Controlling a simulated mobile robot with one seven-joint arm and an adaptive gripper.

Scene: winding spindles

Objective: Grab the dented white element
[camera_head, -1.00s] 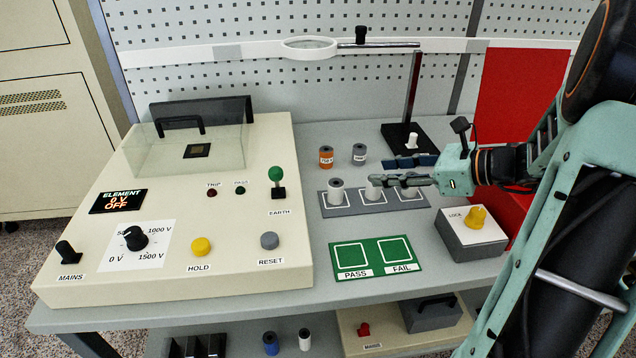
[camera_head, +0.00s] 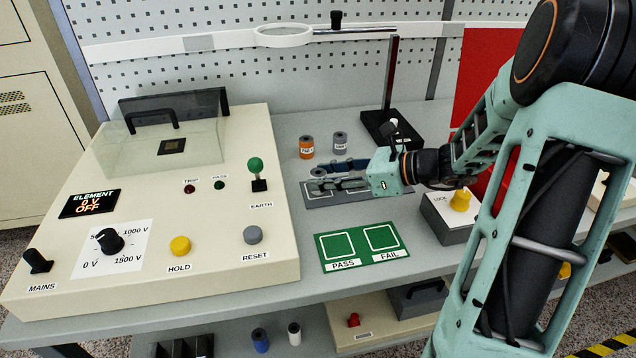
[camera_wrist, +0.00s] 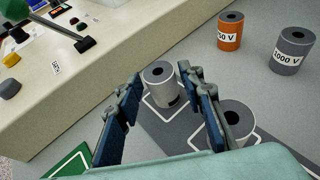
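In the wrist view a whitish hollow cylinder element (camera_wrist: 158,92) stands upright on the grey tray (camera_wrist: 160,130). It has a dark mark low on its right side, which may be the dent. A second similar element (camera_wrist: 235,122) stands to the right, outside my right finger and partly hidden by it. My gripper (camera_wrist: 160,82) is open, with one finger to each side of the first element and visible gaps. In the head view my gripper (camera_head: 335,175) is low over the tray (camera_head: 350,198) and hides most of the elements.
An orange cylinder (camera_head: 306,147) and a grey labelled cylinder (camera_head: 340,142) stand behind the tray. The magnifier post (camera_head: 391,85) rises beyond my gripper. The tester console (camera_head: 200,215) is at left. A green PASS/FAIL mat (camera_head: 362,246) and a lock box (camera_head: 445,218) lie in front.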

